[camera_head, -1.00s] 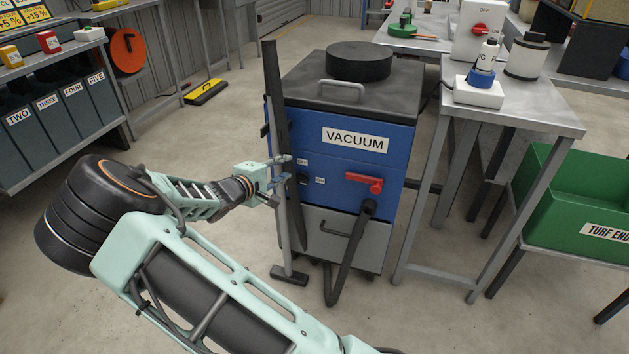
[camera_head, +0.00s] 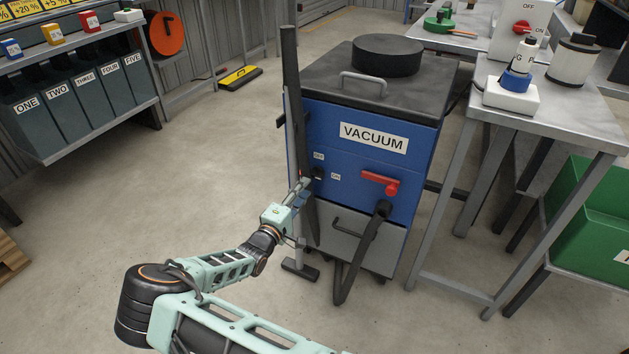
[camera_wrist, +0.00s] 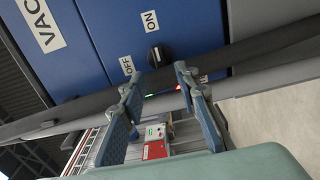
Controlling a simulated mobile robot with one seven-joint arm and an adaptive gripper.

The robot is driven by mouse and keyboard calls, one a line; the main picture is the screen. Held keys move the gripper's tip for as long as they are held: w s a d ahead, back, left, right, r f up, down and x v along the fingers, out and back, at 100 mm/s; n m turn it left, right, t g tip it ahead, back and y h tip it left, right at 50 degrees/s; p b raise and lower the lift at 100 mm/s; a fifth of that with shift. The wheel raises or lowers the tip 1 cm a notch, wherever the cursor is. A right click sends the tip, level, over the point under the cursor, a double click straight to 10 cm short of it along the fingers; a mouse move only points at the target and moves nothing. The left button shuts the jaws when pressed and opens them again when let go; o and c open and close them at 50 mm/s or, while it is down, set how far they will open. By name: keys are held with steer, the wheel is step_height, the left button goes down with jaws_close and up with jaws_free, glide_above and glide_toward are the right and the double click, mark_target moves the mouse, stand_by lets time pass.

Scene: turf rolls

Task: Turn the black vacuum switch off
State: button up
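The blue vacuum (camera_head: 356,135) stands upright with a white VACUUM label. Its black switch (camera_head: 318,173) is a small round knob low on the left of the front panel, between OFF and ON labels. In the wrist view the switch (camera_wrist: 160,56) shows clearly, with a white mark that appears to be on the side toward ON. My gripper (camera_head: 302,183) is just left of the switch in the head view. In the wrist view my gripper (camera_wrist: 159,79) has its fingers apart with nothing held, and the knob lies beyond the gap between the tips.
A long dark wand (camera_head: 292,90) stands along the vacuum's left front edge and crosses close to my fingers. A red lever (camera_head: 380,183) and a black hose (camera_head: 362,250) are on the right of the front. A metal table (camera_head: 590,120) stands at the right. Floor at left is clear.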

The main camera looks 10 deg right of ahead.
mark_target(314, 177)
steer(key=b+x, duration=0.1)
steer(key=x, duration=0.5)
steer(key=shift+w+d+b, duration=0.25)
steer(key=shift+w+b, duration=0.05)
steer(key=shift+b, duration=0.1)
jaws_close()
